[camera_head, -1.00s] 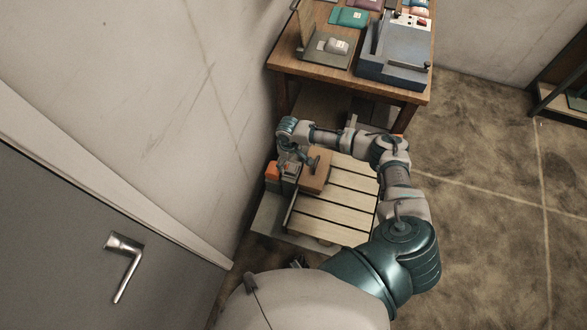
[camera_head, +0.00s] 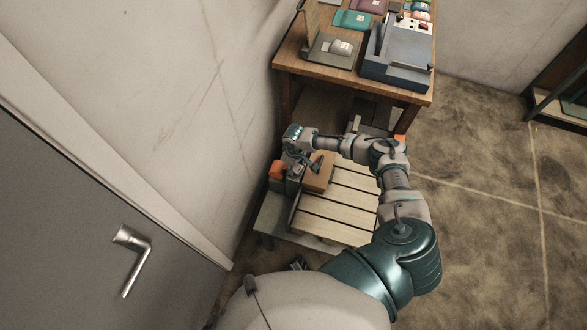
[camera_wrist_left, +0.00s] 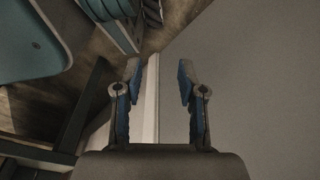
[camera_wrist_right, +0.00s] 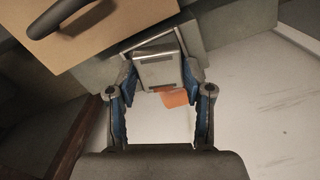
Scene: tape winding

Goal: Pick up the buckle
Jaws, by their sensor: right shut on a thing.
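The buckle appears to be the grey metal piece (camera_wrist_right: 158,70) with an orange part (camera_wrist_right: 178,97) in the right wrist view. It lies between the fingertips of my right gripper (camera_wrist_right: 160,78), which is shut on it. In the head view my right gripper (camera_head: 297,162) reaches down at the left end of the slatted wooden platform; the buckle cannot be made out clearly there. My left gripper (camera_wrist_left: 160,75) is open and empty in the left wrist view, pointing at a plain grey surface.
A brown box with a dark handle (camera_head: 319,172) stands close beside the right gripper on the slatted platform (camera_head: 345,200). An orange part (camera_head: 277,169) is by the wall side. A wooden table (camera_head: 350,82) stands behind. Open floor lies to the right.

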